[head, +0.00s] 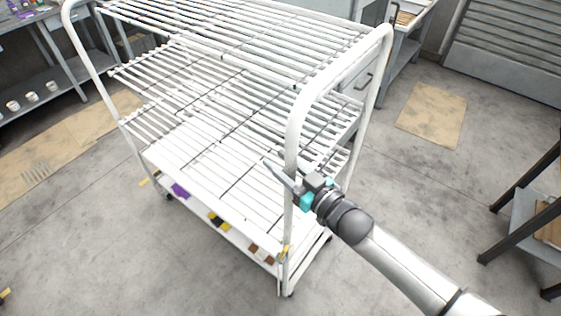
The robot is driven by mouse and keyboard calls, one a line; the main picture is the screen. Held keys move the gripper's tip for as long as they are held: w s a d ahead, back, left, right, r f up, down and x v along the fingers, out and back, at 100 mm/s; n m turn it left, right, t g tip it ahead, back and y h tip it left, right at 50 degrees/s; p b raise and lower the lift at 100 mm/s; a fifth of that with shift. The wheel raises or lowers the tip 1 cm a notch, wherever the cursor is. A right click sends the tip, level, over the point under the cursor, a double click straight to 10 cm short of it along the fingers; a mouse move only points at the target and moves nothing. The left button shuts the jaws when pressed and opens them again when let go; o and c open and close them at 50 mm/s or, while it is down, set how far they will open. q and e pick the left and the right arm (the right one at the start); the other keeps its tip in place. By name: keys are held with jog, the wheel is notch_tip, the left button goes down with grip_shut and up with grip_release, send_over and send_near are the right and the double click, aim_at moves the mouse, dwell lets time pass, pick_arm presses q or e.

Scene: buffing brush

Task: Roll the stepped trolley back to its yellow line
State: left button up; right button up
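The white stepped trolley (215,150) stands in the middle of the head view, with slatted shelves stepping down towards me and tubular frames at both ends. My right gripper (279,175) is at the near right upright (291,150), with a pale finger reaching across to its left side. Whether the fingers are closed on the tube cannot be told. A small yellow mark (145,182) shows by the trolley's left foot. I cannot tell whether it belongs to the yellow line. My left gripper is not in view.
A dark-legged stand (530,215) is at the right. A grey bench (40,95) is at upper left. Cardboard (432,114) lies on the floor. The floor in front is mostly clear.

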grip_shut()
dwell(1.0)
